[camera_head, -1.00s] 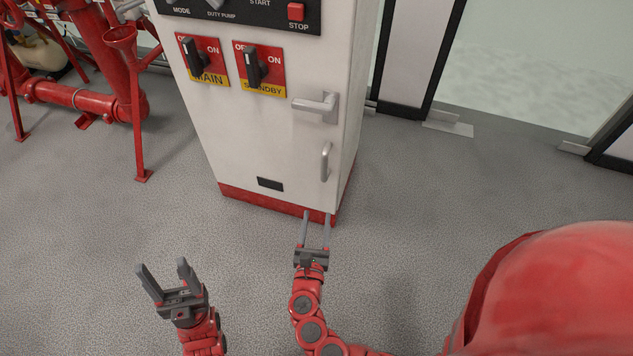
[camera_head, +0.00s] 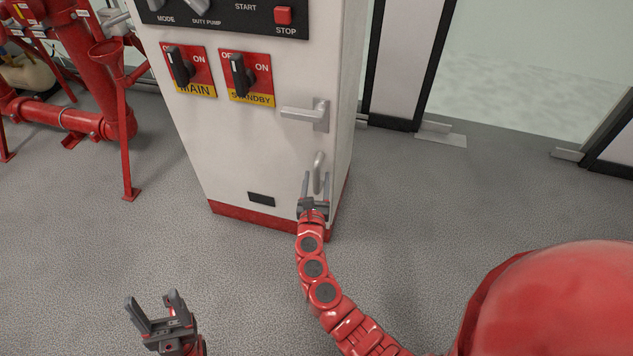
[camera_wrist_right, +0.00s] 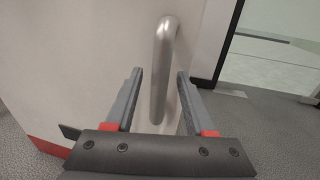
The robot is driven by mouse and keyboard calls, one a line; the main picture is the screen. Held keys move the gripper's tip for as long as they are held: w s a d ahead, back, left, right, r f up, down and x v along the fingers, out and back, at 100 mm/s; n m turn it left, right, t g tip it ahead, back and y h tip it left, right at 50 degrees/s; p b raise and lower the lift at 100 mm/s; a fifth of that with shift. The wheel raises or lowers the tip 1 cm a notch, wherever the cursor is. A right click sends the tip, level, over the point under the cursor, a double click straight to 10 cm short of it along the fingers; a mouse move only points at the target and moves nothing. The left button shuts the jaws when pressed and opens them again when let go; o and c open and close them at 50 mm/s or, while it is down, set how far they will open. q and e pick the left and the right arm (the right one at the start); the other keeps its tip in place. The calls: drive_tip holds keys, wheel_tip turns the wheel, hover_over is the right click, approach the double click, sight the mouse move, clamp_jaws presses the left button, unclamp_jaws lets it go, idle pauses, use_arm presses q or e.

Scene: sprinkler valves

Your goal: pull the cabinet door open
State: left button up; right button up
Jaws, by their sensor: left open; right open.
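The white cabinet (camera_head: 225,140) with a red base stands upright in front of me, and its door looks closed. A vertical metal pull handle (camera_head: 319,165) is low on the door's right side. A lever handle (camera_head: 306,114) sits above it and points left. My right gripper (camera_head: 316,182) is open around the pull handle's lower part. In the right wrist view the pull handle (camera_wrist_right: 162,70) stands between the two fingers (camera_wrist_right: 158,85), with a gap on each side. My left gripper (camera_head: 152,304) is open and empty above the floor at lower left.
The MAIN (camera_head: 189,71) and STANDBY (camera_head: 246,77) switches are on the cabinet front, with a red STOP button (camera_head: 284,16) above. Red pipes and a funnel stand (camera_head: 125,120) are at left. The grey floor (camera_head: 240,280) before the cabinet is clear.

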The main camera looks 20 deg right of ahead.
drive_tip(key=shift+w, duration=0.15)
drive_tip(key=shift+c, duration=0.2)
clamp_jaws()
idle(1.2)
